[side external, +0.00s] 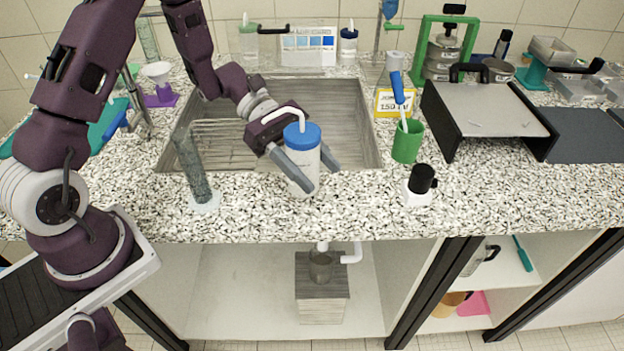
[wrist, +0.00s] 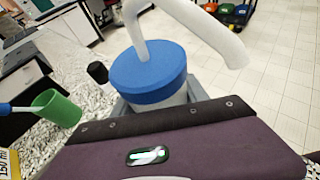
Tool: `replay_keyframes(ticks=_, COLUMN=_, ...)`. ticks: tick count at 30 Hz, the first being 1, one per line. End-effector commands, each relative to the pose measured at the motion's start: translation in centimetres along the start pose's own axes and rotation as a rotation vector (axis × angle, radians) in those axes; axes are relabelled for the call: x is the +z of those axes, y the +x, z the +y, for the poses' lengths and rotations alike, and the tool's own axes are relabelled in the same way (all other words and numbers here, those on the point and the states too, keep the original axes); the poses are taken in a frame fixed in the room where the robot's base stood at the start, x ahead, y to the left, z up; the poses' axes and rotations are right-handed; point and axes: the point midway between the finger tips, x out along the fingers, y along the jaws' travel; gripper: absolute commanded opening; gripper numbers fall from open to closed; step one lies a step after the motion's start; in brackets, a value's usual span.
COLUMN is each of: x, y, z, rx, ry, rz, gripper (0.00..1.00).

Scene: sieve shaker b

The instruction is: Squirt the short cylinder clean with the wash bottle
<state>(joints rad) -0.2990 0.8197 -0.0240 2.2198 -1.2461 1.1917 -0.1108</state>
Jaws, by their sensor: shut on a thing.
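The wash bottle (side external: 303,170) is white with a blue cap and a bent white spout. It is upright at the sink's front edge; whether its base touches the counter I cannot tell. My gripper (side external: 306,168) is shut on its body, one grey finger on each side. In the wrist view its blue cap (wrist: 148,75) and spout fill the middle, and the fingers are mostly hidden. A clear cylinder (side external: 193,165) with a round foot stands slightly tilted at the sink's front left, left of my gripper. Another clear cylinder (side external: 148,40) stands at the back left; which is the short one I cannot tell.
The sink (side external: 350,125) lies behind the bottle, with a drying rack in its left part. A green cup (side external: 408,143) with a blue-handled brush and a small black-topped bottle (side external: 421,183) stand to the right. The speckled counter front is otherwise clear.

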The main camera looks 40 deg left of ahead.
Motion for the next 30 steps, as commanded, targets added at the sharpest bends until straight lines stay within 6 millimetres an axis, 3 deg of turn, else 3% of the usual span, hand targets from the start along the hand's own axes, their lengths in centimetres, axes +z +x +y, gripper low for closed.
replay_keyframes(ticks=3, x=3.0, y=-1.2, z=0.1, rx=0.002, ry=0.007, rz=0.001, gripper=0.38)
replay_keyframes(ticks=8, x=5.6, y=-2.9, z=-0.2, rx=0.005, ry=0.006, rz=-0.001, gripper=0.38)
replay_keyframes(ticks=15, x=8.7, y=-9.4, z=-4.5, rx=0.011, ry=0.009, rz=-0.005, gripper=0.38)
replay_keyframes(ticks=18, x=9.4, y=-10.9, z=-6.2, rx=0.005, ry=0.004, rz=-0.002, gripper=0.38)
replay_keyframes(ticks=30, x=9.3, y=-11.2, z=-6.9, rx=-0.001, ry=-0.002, rz=-0.001, gripper=0.38)
